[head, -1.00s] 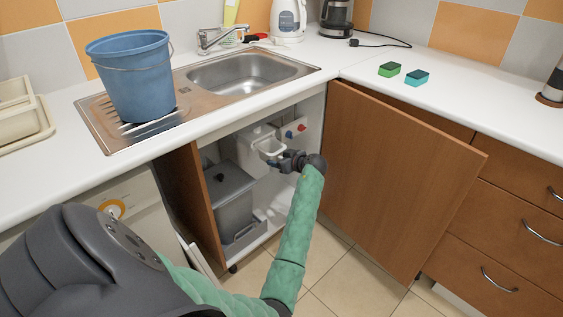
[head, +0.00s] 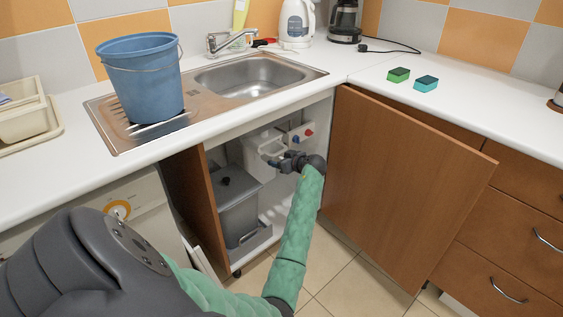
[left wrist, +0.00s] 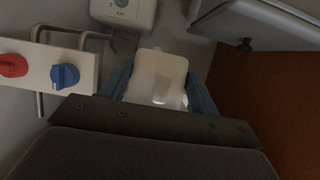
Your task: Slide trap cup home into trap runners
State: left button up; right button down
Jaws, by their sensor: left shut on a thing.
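The trap cup (head: 272,150) is a small pale cup inside the open sink cabinet. My left gripper (head: 285,161) is shut on it. In the left wrist view the cup (left wrist: 158,76) sits between the two blue-grey fingers of the left gripper (left wrist: 158,84). A white boxy unit (left wrist: 125,10) is just beyond the cup in that view, and it looks apart from the cup. I cannot make out the trap runners clearly. My right gripper is out of view.
Red (left wrist: 12,65) and blue (left wrist: 65,76) valve knobs on a white panel, with metal pipes, are close beside the gripper. A grey bin (head: 237,205) stands in the cabinet. The open wooden door (head: 400,190) stands to the right of my arm. The countertop is above.

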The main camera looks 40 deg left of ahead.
pick_arm(q)
jog(key=o, duration=1.3)
